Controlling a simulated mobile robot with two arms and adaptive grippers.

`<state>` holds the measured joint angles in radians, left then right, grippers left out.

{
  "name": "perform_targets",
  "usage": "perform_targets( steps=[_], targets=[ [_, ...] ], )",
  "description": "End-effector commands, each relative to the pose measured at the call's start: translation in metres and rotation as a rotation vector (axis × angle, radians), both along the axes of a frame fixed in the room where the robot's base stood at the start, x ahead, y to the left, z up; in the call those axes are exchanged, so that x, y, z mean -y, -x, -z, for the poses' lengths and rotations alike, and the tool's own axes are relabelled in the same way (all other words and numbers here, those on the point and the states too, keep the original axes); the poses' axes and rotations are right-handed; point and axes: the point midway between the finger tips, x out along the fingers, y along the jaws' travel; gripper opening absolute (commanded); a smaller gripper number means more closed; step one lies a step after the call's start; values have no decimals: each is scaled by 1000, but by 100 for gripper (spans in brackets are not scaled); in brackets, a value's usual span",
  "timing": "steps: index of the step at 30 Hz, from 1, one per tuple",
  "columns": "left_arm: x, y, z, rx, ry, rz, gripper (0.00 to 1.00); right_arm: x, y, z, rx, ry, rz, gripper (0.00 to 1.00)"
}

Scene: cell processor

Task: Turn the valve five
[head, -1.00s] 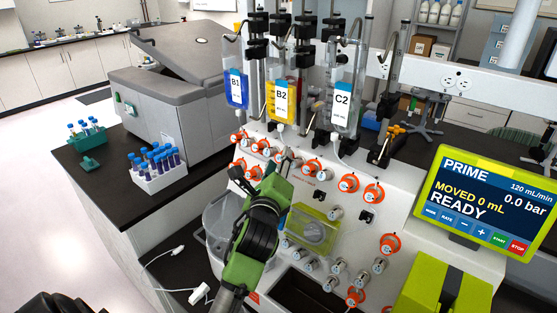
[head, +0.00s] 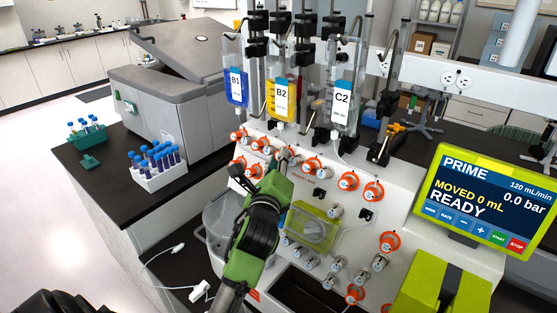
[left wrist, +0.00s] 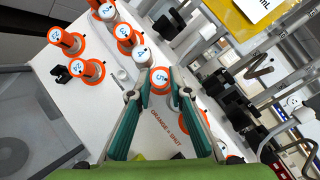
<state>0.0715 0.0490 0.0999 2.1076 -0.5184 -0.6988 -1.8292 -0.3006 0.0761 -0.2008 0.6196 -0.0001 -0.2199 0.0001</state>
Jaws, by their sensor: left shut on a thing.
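Valve five (left wrist: 161,77) is a white round knob marked 5 with an orange collar, on the white sloping panel (left wrist: 165,125). In the left wrist view it sits between the two teal fingers of my left gripper (left wrist: 160,88), which is shut on it. In the head view my left gripper (head: 284,160) reaches the upper valve rows from below and largely hides this valve. The panel beside it reads "ORANGE = SHUT". My right gripper is not in view.
Other orange-collared valves (left wrist: 123,32) stand close to the left of valve five. Bags B1 (head: 236,88), B2 (head: 281,97) and C2 (head: 342,100) hang above the panel. A screen (head: 487,203) at right reads PRIME, READY. A tube rack (head: 158,176) stands on the left bench.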

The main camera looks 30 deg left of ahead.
Motion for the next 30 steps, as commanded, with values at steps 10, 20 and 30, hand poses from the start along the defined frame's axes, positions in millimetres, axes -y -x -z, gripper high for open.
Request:
perform_targets(
  steps=[10, 20, 30],
  targets=[
    [0, 0, -2, -4, 35, -14, 0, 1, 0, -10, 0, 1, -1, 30],
    [2, -1, -10, -21, 209, -89, 0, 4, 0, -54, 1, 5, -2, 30],
    [3, -3, -9, -40, 502, -214, 0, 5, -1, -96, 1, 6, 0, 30]
  ],
)
